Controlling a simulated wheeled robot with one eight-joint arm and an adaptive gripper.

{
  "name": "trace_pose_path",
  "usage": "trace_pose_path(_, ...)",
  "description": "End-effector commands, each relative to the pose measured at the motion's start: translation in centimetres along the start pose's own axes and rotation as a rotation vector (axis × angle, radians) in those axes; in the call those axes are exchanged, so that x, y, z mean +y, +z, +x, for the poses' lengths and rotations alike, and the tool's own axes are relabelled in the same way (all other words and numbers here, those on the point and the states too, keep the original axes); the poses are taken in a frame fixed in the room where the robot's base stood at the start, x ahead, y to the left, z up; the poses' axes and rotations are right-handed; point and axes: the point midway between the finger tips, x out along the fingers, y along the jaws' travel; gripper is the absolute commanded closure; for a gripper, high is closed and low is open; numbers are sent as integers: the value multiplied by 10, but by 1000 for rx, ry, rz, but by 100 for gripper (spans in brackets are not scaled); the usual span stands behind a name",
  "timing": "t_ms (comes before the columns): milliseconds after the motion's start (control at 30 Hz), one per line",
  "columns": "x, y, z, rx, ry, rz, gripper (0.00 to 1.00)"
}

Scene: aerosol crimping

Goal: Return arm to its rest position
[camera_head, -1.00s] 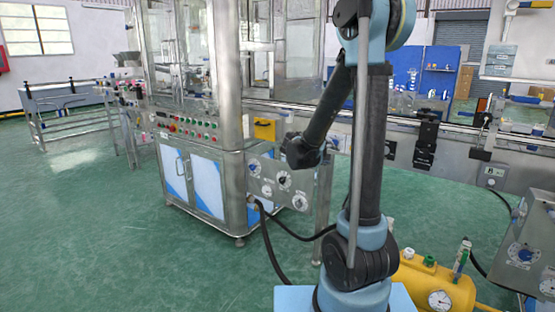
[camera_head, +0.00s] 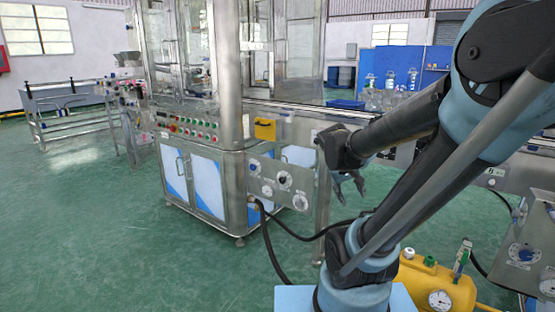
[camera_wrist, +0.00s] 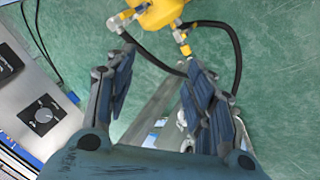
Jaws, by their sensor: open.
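My gripper (camera_head: 350,190) hangs from the end of my raised arm, in front of the conveyor side of the machine in the head view. Its fingers point down and stand apart with nothing between them. In the wrist view, my gripper (camera_wrist: 155,80) is open and empty, with the floor, a metal leg and a dark hose beyond the fingers. My upper arm leans to the right in the head view, and the forearm reaches back toward the left.
The crimping machine cabinet (camera_head: 203,185) and its gauge panel (camera_head: 281,183) stand left of my gripper. A yellow tank (camera_head: 436,288) with a gauge sits low at the right, near a grey control box (camera_head: 525,250). Dark hoses (camera_head: 270,245) cross the floor. Green floor is open at left.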

Motion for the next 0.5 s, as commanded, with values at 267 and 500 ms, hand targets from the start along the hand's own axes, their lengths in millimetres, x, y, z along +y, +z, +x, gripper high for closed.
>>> trace_pose_path(267,-32,65,-8,-63,-172,72,51)
trace_pose_path(500,-64,107,-16,-101,-314,127,51)
